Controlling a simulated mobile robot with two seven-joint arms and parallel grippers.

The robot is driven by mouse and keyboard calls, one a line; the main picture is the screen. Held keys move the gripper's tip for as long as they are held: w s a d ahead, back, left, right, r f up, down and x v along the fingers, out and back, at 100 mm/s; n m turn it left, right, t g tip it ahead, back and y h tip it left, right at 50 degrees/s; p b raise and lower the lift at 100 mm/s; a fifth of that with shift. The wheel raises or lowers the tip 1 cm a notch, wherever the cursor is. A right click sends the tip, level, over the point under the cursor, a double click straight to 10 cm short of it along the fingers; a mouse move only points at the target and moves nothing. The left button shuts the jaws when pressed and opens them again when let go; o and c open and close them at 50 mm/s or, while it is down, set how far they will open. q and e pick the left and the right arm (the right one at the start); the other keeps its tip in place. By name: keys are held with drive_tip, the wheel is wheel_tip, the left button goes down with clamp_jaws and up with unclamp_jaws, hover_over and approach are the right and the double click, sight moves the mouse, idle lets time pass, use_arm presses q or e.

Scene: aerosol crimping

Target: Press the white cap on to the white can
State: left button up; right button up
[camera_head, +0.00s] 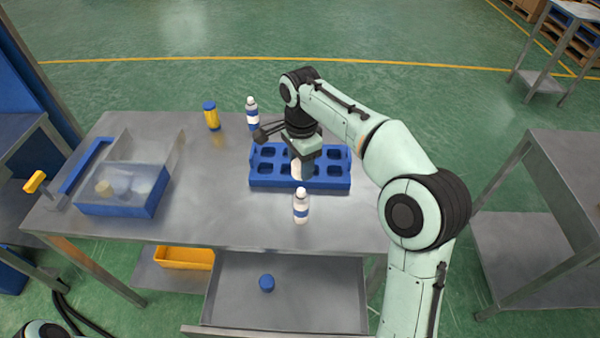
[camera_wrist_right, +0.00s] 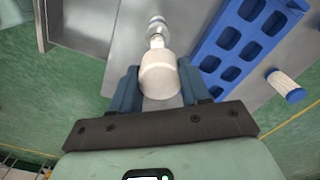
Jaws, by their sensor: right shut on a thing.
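My right gripper (camera_head: 305,172) is above the front part of the blue tray, behind the front white can. It is shut on a white, rounded piece, which I take for the white cap (camera_wrist_right: 160,76); a bit of white shows beside the fingers in the head view (camera_head: 296,168). The front white can (camera_head: 301,208) has a blue band and a narrow white top and stands upright in front of the tray. It shows beyond the held cap in the right wrist view (camera_wrist_right: 157,24). The cap and can look apart. My left gripper is out of view.
The blue tray (camera_head: 258,181) has several empty-looking pockets. Behind it stand another white can (camera_head: 252,113) and a yellow can (camera_head: 212,118) with a blue top. A clear-covered blue bin (camera_head: 122,204) is at left.

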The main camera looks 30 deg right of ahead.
sight(301, 189)
drive_tip(key=shift+s+f+b, duration=0.15)
drive_tip(key=shift+f+b, duration=0.1)
drive_tip(key=shift+f, duration=0.25)
drive_tip(key=shift+s+f+b, duration=0.15)
drive_tip(key=shift+f+b, duration=0.1)
drive_tip(key=shift+f, duration=0.25)
drive_tip(key=shift+f+b, duration=0.95)
drive_tip(key=shift+f, duration=0.65)
use_arm(q)
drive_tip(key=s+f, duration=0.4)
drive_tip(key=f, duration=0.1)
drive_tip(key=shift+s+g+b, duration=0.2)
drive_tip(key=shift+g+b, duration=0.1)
drive_tip(key=shift+b, duration=0.1)
use_arm(e)
drive_tip(key=shift+w+f, duration=0.1)
drive_tip(key=shift+f, duration=1.25)
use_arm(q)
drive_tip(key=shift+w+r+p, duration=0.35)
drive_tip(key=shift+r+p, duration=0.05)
use_arm(e)
drive_tip(key=o, duration=1.5)
drive_tip(key=shift+o, duration=0.2)
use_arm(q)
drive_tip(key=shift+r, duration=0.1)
use_arm(e)
drive_tip(key=shift+r, duration=0.2)
